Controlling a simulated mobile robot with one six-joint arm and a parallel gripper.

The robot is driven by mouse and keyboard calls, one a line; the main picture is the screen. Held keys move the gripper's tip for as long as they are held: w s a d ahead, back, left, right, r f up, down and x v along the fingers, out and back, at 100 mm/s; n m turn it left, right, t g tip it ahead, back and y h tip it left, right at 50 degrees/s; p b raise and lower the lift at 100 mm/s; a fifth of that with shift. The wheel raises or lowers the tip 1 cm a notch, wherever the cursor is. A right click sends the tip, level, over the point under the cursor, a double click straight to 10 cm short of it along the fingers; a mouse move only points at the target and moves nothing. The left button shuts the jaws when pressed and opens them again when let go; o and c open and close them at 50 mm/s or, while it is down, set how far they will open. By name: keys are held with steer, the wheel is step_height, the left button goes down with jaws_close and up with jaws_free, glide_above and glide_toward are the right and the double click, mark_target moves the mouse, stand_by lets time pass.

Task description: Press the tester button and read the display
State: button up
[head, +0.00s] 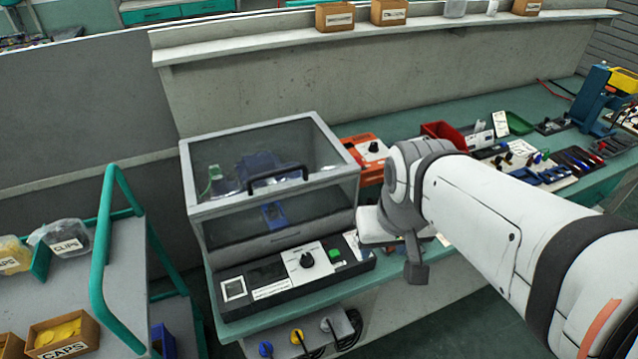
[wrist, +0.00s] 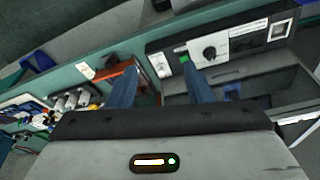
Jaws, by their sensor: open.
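The tester (head: 275,225) is a grey-framed box with a clear lid, shut, and a black front panel. Its green button (head: 335,254) sits at the panel's right end beside a black knob (head: 307,259). A dark rectangle (head: 267,273), seemingly the display, shows no readable text. A white-framed square (head: 233,289) is at the panel's left end. My gripper (wrist: 160,72) is open, with two blue fingers and nothing seen between them. In the wrist view the green button (wrist: 184,58) appears just beyond the right fingertip; I see no clear contact. In the head view my arm hides most of the gripper.
An orange box with a knob (head: 366,152) stands behind the tester's right side. A red bin (head: 445,132) and several small parts lie further right on the green bench. A cart with a green rail (head: 108,240) stands close at left. Plugs and cables (head: 298,337) hang below the panel.

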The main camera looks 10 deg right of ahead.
jaws_close()
stand_by(0.6)
stand_by(1.2)
